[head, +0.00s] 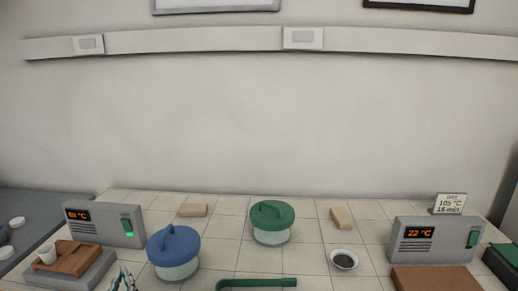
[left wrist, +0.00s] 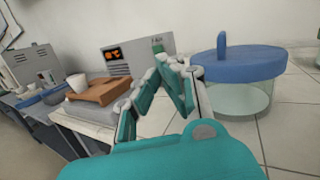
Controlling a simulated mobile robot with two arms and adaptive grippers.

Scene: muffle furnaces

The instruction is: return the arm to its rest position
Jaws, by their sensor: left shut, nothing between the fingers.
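My left gripper (head: 122,280) shows only as teal and white finger parts at the bottom edge of the head view, left of the blue-lidded jar (head: 174,252). In the left wrist view, the left gripper (left wrist: 168,68) has its teal fingers shut with nothing between them. There the blue-lidded jar (left wrist: 240,75) stands to the right of the fingers. The left furnace controller (left wrist: 130,58) is behind them. My right gripper is not in view.
A green-lidded jar (head: 271,222), a bowl of dark material (head: 344,260) and a green bent bar (head: 257,283) are on the tiled bench. A white cup (head: 47,253) stands on a brown slab (head: 75,258) at left. The right controller (head: 432,240) reads 22 °C.

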